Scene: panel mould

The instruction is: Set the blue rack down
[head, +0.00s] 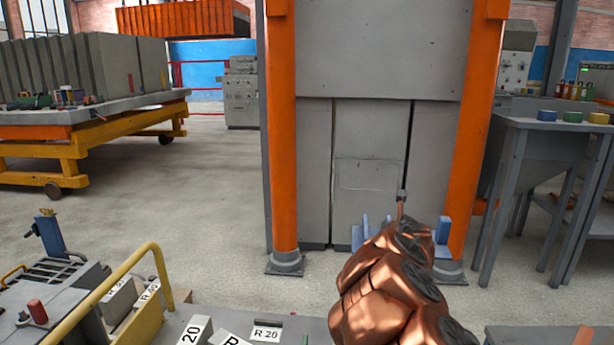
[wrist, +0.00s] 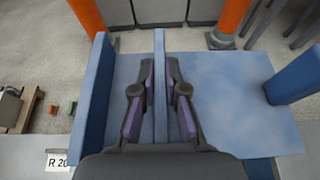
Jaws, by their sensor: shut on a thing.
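The blue rack (wrist: 225,95) fills much of the wrist view. It has a flat base, a tall wall at the left, a thin upright divider in the middle and a block-like upright at the right. My gripper (wrist: 159,88) is shut on the middle divider, one finger on each side. In the head view, parts of the rack (head: 443,236) show on both sides of my copper-coloured arm, which hides its middle. The rack looks about level. Its underside is hidden, so I cannot tell whether it touches anything.
A grey surface with R 20 labels (head: 266,333) lies at the front, beside a yellow rail (head: 160,265). Orange posts (head: 281,130) flank a grey panel ahead. A grey table (head: 545,124) with coloured blocks stands at the right. Open floor (head: 200,205) lies at the left.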

